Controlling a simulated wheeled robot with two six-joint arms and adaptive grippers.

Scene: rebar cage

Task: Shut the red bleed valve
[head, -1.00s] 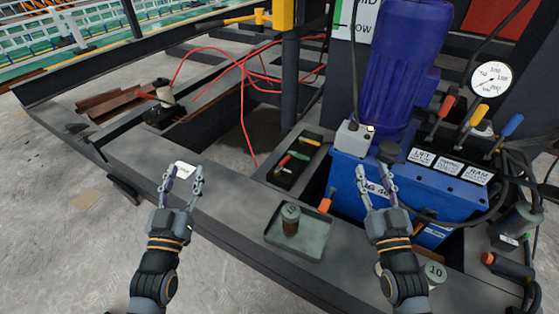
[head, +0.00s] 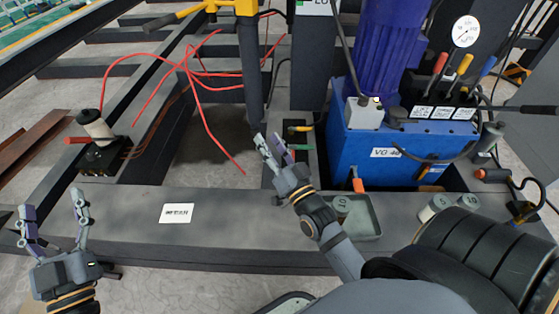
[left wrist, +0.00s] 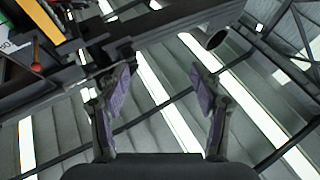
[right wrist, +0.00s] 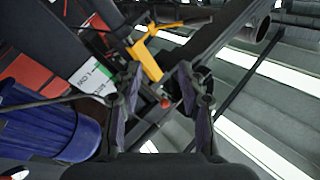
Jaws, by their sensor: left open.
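A red handle (head: 76,140) sticks out to the left from a black block with a pale cylinder on top. A red-orange handle (head: 358,184) stands at the front foot of the blue pump unit. I cannot tell which is the bleed valve. My left gripper (head: 51,204) is open and empty at the lower left, apart from the block. My right gripper (head: 269,142) is open beside the black tray of coloured handles, with nothing visible in it. A small red knob (right wrist: 166,103) shows between its fingers in the right wrist view, apparently beyond them.
The blue pump unit (head: 375,150) carries red, yellow and blue levers and a gauge (head: 466,31). A grey tray (head: 365,225) holds a weight. Red hoses (head: 205,115) cross the frame. A yellow-topped post (head: 250,70) stands behind my right gripper. The beam by the white label (head: 176,213) is clear.

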